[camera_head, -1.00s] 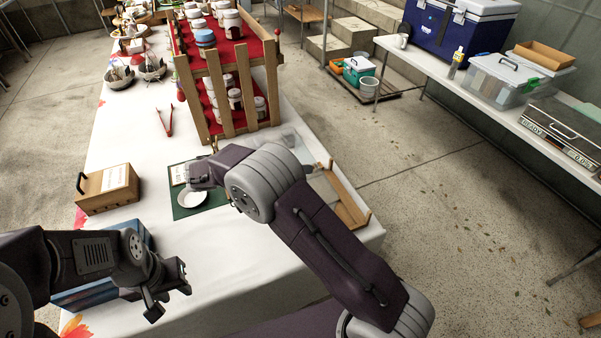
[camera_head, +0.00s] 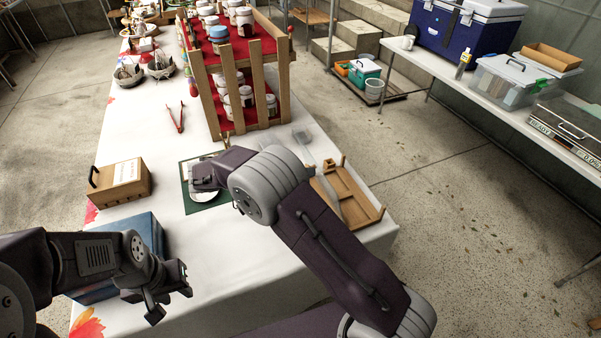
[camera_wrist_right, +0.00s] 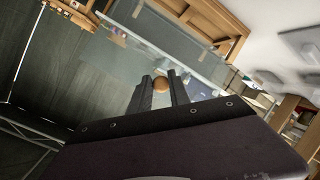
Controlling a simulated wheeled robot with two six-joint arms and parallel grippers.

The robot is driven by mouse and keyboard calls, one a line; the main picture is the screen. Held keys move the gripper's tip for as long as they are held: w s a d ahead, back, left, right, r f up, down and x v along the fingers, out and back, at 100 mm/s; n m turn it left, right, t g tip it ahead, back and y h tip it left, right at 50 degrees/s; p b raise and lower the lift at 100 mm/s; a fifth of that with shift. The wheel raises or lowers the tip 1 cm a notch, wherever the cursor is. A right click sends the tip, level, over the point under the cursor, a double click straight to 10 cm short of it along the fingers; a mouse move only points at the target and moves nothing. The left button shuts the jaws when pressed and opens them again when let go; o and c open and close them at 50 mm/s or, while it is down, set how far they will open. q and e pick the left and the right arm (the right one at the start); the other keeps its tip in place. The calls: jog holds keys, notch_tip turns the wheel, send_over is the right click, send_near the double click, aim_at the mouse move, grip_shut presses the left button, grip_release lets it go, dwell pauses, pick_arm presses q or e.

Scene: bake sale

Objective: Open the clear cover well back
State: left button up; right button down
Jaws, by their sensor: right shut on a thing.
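The clear cover (camera_wrist_right: 122,62) is a see-through panel with a pale edge and a small round knob (camera_wrist_right: 161,85). In the right wrist view, the fingers of my right gripper (camera_wrist_right: 160,89) are shut on this knob. The panel stands tilted beside a shallow wooden case (camera_wrist_right: 205,22) with dividers. In the head view the case (camera_head: 362,200) sits at the table's right edge, and the cover is faint and partly hidden by my right arm. My right fingertips are hidden there. My left gripper (camera_head: 169,299) is open and empty over the table's near left.
A green mat (camera_head: 203,207) with a white dish lies left of my right arm. A wooden box (camera_head: 122,183) and a blue box (camera_head: 150,228) stand at the left. A tiered jar rack (camera_head: 240,90) rises behind, with red tongs (camera_head: 177,117) beside it.

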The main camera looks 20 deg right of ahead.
jog(key=shift+f, duration=0.35)
pick_arm(q)
jog(key=shift+f, duration=0.1)
pick_arm(e)
jog(key=c, duration=1.3)
grip_release()
jog(key=shift+c, duration=0.2)
pick_arm(q)
jog(key=shift+w+d, duration=0.2)
jog(key=shift+w, duration=0.15)
pick_arm(e)
jog(key=shift+o, duration=0.7)
jog(key=shift+w+d+f, duration=0.15)
jog(key=shift+w+d, duration=0.05)
jog(key=shift+w, duration=0.2)
pick_arm(q)
jog(key=shift+s, duration=0.15)
jog(key=shift+r+p, duration=0.4)
jog(key=shift+p, duration=0.05)
pick_arm(e)
jog(key=v, duration=0.9)
jog(key=shift+s+r, duration=0.2)
jog(key=shift+r, duration=0.05)
